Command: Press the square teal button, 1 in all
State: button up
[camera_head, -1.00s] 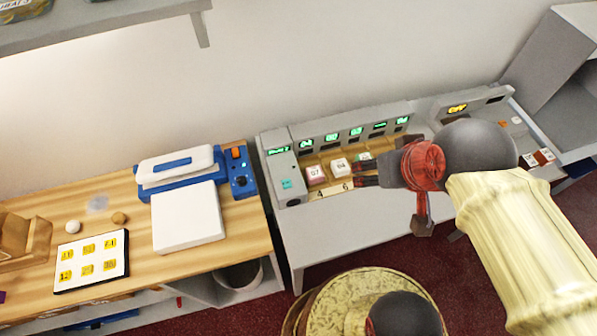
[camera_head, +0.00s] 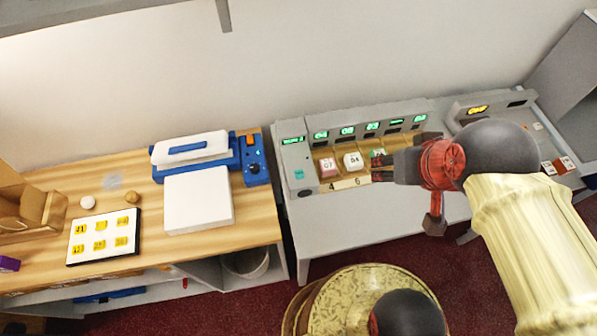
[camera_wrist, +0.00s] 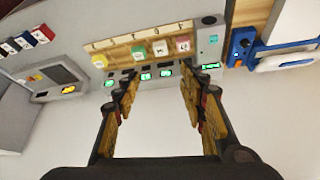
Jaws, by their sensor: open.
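The square teal button (camera_head: 298,174) sits on the grey panel at the left end of the machine, below a lit green display. It also shows small in the wrist view (camera_wrist: 213,38), upper right of the fingers. My gripper (camera_head: 378,164) is over the machine's row of bays, to the right of the button and apart from it. In the wrist view my gripper (camera_wrist: 160,72) has its two fingers apart with nothing between them. The fingers hide part of the bays in the head view.
Bays on the grey machine hold blocks, including a pink-sided one (camera_head: 329,168) and a white one (camera_head: 353,161). A blue and white device (camera_head: 252,165) stands on the wooden counter to the left. A second grey unit (camera_head: 500,101) stands at the right. The grey tabletop in front is clear.

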jog(key=c, duration=1)
grip_shut()
dwell(0.6)
